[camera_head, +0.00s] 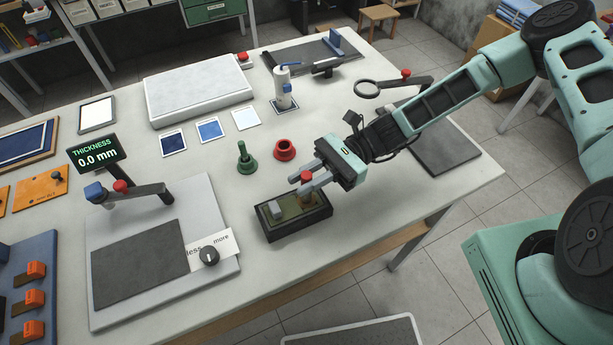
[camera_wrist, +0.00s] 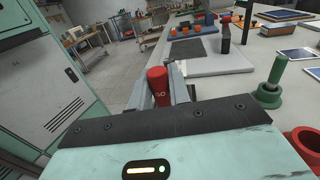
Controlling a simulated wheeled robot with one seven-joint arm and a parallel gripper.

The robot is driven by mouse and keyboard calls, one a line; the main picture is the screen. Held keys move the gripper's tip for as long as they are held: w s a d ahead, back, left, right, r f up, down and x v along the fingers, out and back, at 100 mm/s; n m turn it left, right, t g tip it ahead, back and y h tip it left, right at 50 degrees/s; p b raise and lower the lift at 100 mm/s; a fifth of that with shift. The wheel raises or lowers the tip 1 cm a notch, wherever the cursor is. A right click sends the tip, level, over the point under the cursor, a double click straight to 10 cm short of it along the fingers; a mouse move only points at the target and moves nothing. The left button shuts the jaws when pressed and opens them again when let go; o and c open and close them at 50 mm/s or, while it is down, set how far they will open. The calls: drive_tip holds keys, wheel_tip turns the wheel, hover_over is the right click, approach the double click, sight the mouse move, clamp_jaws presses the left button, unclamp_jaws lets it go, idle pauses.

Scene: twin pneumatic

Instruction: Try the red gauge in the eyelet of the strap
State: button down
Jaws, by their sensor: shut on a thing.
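My gripper (camera_head: 300,183) is shut on the red gauge (camera_head: 306,176). The gauge's red top also shows upright between the fingers in the wrist view (camera_wrist: 157,84). Its lower end is hidden by the fingers. In the head view the gripper is over the right part of a dark, shallow fixture (camera_head: 291,229) near the table's front edge. An olive strip, seemingly the strap (camera_head: 291,210), lies in it beside a small grey block (camera_head: 276,208). I cannot make out the eyelet, or whether the gauge touches the strap.
An open red holder (camera_head: 284,150) and a green holder with a green gauge (camera_head: 245,160) stand behind the fixture. A thickness tester (camera_head: 215,205) with a display is at left. A magnifier arm (camera_head: 390,86) stands behind my arm. Bare table lies between the tester and fixture.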

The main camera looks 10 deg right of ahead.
drive_tip(key=shift+f, duration=0.45)
idle(1.3)
drive_tip(key=shift+r, duration=0.15)
drive_tip(key=shift+r+p, duration=2.75)
drive_tip(key=shift+r, duration=0.7)
drive_tip(key=shift+w+f, duration=0.1)
